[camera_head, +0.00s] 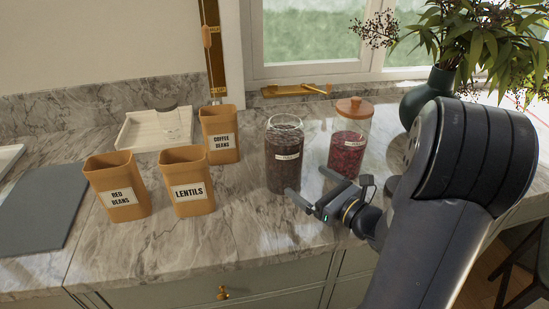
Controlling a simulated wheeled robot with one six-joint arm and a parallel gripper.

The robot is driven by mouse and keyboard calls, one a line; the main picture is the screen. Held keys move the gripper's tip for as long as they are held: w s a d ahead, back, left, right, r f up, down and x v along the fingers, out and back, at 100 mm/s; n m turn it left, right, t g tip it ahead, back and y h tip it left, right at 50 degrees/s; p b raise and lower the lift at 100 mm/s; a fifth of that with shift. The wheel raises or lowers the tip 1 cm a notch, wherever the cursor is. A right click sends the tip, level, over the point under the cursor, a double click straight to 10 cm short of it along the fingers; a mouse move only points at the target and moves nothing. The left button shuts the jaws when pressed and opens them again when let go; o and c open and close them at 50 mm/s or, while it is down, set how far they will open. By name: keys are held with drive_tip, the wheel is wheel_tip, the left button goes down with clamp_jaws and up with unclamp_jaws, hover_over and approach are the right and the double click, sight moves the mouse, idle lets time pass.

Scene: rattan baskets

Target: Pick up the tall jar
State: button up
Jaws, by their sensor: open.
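A tall glass jar (284,160) with dark contents and a small white label stands upright on the marble counter, with no lid visible on it. Another glass jar (349,140) with red contents and an orange lid with a knob stands to its right and a little behind. My gripper (309,181) is open, in front of and between the two jars. Its left finger is close to the lower right side of the tall dark jar; I cannot tell whether they touch. Its other finger points toward the lower front of the red-filled jar. Nothing is visible between the fingers.
Orange containers labelled red beans (121,199), lentils (189,196) and coffee beans (219,142) stand left on the counter (215,238). A white tray (133,131) holds a small glass. A plant in a dark vase (424,97) stands right, behind my arm. The counter's front strip is clear.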

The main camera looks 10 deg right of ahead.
sight(296, 173)
drive_tip(key=x, duration=0.4)
drive_tip(key=shift+w+a+r, duration=0.1)
drive_tip(key=shift+w+a, duration=0.05)
drive_tip(key=shift+a, duration=0.05)
drive_tip(key=p+x, duration=0.1)
drive_tip(key=x, duration=0.3)
drive_tip(key=shift+w+r+p, duration=0.25)
drive_tip(key=shift+w+p, duration=0.1)
drive_tip(key=shift+p, duration=0.05)
drive_tip(key=shift+w+a, duration=0.3)
drive_tip(key=shift+w, duration=0.15)
drive_tip(key=shift+c, duration=0.4)
drive_tip(key=c, duration=1.4)
